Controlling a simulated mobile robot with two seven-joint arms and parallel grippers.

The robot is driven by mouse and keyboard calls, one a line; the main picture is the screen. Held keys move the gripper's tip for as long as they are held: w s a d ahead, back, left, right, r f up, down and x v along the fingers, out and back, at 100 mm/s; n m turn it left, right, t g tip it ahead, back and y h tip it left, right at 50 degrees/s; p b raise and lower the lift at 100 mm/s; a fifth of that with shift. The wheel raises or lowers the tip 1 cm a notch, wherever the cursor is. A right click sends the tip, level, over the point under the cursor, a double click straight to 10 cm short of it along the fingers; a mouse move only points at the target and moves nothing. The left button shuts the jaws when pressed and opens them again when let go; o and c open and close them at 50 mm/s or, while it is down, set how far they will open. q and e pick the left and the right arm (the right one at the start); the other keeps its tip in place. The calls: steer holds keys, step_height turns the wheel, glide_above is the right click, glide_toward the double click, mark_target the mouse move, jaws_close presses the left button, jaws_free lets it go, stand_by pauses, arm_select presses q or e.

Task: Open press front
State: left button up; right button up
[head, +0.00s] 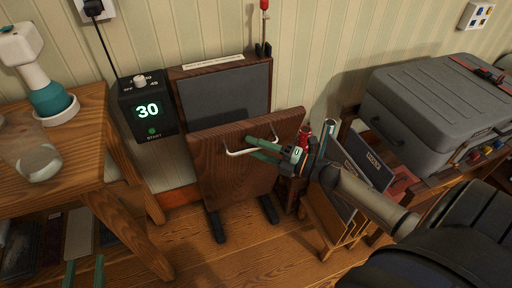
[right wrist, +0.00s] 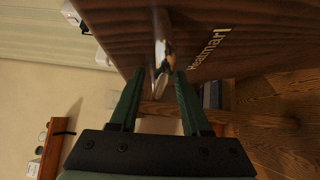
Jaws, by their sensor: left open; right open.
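The wooden trouser press stands on the floor against the wall. Its front (head: 225,168) leans forward at the top, away from the back panel (head: 228,98), whose dark grey face shows above it. A pale bar handle (head: 236,153) runs across the front. My right gripper (head: 251,147) is open at this handle. In the right wrist view the shiny handle (right wrist: 161,45) reaches between the open green fingers of this gripper (right wrist: 159,82); I cannot tell whether they touch it. My left gripper (head: 84,272) is open and empty at the lower left, partly cut off.
A wooden table (head: 75,130) with a glass (head: 30,150) stands at the left. A rack of boards (head: 365,170) and a grey case (head: 430,105) are at the right. Floor in front of the press is clear.

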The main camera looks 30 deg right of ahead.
steer(key=shift+c, duration=0.2)
jaws_close()
stand_by(1.1)
